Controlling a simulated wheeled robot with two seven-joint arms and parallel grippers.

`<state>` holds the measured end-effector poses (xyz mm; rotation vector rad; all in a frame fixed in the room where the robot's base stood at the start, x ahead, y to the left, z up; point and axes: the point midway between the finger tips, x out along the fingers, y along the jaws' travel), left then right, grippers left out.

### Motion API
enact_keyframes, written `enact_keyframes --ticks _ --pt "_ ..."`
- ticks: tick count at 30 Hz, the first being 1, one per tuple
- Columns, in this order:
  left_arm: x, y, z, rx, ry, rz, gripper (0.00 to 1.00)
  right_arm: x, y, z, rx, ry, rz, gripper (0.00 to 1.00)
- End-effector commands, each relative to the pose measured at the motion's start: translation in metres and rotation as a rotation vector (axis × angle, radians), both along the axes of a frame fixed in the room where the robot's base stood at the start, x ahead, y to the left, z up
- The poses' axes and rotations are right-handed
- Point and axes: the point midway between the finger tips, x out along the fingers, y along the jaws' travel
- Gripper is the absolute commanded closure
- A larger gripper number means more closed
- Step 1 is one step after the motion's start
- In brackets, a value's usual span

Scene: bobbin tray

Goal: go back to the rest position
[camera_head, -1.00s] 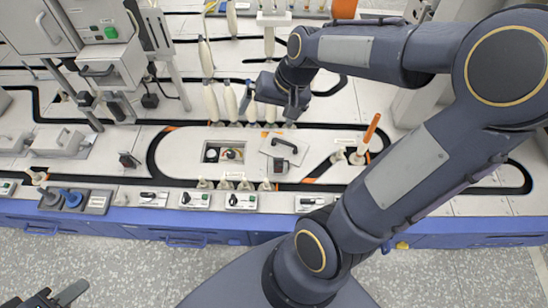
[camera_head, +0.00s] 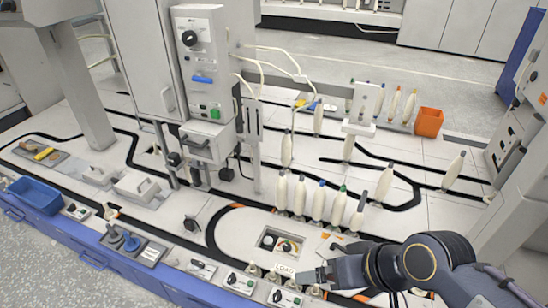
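My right arm comes in from the lower right, and my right gripper (camera_head: 306,276) is low over the front part of the bench. It is beside a small white label and near the square recess (camera_head: 281,243) with dials. Whether its fingers are open or shut is too small to tell, and I see no bobbin in it. Several white bobbins (camera_head: 318,202) with coloured tips stand upright in a row behind it, apart from the gripper. My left gripper is not in view.
A grey control cabinet (camera_head: 205,75) with cables stands at the back left. A blue bin (camera_head: 35,194) is at the left and an orange box (camera_head: 429,122) at the back right. More bobbins (camera_head: 395,104) stand on a rack. Small switch boxes (camera_head: 240,282) line the front edge.

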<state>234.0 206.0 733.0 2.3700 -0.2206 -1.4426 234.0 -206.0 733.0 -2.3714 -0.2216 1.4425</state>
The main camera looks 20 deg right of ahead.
Motion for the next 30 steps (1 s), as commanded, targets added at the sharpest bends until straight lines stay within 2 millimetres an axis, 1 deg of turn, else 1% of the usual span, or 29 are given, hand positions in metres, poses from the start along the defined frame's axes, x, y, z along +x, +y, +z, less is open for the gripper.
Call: enact_keyframes --ticks 1,2,5,12,14,15,18,21,23,30 --pt "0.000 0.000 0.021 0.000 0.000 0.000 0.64 0.000 0.000 0.021 0.000 -0.001 -0.001 0.00" --pt "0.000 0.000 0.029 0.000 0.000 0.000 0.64 0.000 0.000 0.029 0.000 -0.001 -0.001 0.00" --pt "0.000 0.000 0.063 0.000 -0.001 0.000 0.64 0.000 0.000 0.063 0.000 -0.001 -0.001 0.00" --pt "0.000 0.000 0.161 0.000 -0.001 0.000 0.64 0.000 0.000 0.161 0.000 -0.001 -0.001 0.00" --pt "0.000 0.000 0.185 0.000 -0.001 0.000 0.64 0.000 0.000 0.185 0.000 -0.001 -0.001 0.00" --pt "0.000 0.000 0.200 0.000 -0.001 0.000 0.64 0.000 0.000 0.200 0.000 -0.001 -0.001 0.00" --pt "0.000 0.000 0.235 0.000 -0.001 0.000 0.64 0.000 0.000 0.235 0.000 -0.001 -0.001 0.00" --pt "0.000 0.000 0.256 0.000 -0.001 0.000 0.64 0.000 0.000 0.256 0.000 -0.001 -0.001 0.00" --pt "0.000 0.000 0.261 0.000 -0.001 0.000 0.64 0.000 0.000 0.261 0.000 -0.001 -0.001 0.00" --pt "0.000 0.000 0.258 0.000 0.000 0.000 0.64 0.000 0.000 0.258 0.000 0.000 -0.001 0.00"
